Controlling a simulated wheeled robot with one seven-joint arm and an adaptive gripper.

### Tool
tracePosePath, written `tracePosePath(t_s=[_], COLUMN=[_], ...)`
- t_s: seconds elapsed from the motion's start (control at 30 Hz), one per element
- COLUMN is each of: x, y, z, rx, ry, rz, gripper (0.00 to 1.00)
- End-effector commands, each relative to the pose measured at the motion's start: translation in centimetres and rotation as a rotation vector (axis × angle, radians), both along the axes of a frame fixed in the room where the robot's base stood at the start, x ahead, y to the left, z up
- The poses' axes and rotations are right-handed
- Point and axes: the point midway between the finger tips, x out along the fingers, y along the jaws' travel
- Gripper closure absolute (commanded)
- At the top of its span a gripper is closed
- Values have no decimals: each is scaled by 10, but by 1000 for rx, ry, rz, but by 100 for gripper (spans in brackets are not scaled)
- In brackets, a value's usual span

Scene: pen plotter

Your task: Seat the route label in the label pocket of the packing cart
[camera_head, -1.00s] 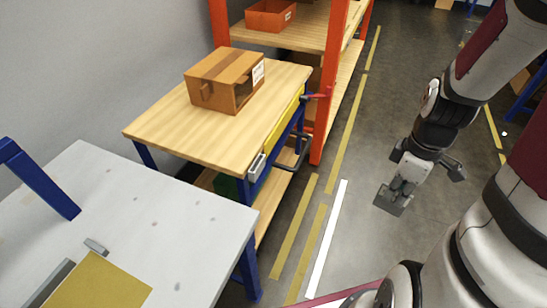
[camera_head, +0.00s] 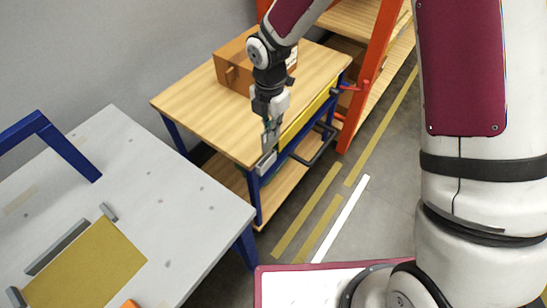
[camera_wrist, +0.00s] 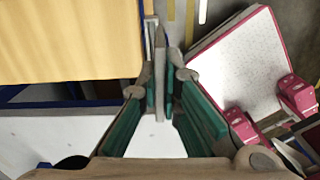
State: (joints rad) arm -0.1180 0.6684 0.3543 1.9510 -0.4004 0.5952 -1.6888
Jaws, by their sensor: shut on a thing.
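The route label (camera_head: 271,139) is a thin grey plate. My gripper (camera_head: 270,122) is shut on it and points down at the near right corner of the packing cart (camera_head: 205,110). The grey label pocket (camera_head: 265,163) is fixed to the cart's end there. The label is directly above the pocket or at its mouth; I cannot tell if its lower edge is inside. In the wrist view the label (camera_wrist: 160,75) shows edge-on between the green-padded fingers (camera_wrist: 160,98), beside the wooden cart top (camera_wrist: 70,40).
An orange-brown box (camera_head: 232,68) stands on the cart behind my arm. A grey table (camera_head: 190,215) with a yellow-brown panel (camera_head: 85,268) is at the left. An orange shelf rack (camera_head: 366,85) adjoins the cart. The floor with yellow lines is clear.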

Motion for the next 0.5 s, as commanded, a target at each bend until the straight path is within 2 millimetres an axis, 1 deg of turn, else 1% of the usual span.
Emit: tracePosePath(t_s=[0.03,0.13,0.4,0.5], x=[-2,-2,-1,-1], y=[8,16,16,17], z=[0,-6,-47,-55], rx=[1,3,3,2], ry=[-1,0,0,0], rz=[26,53,55,55], gripper=[100,100,100,100])
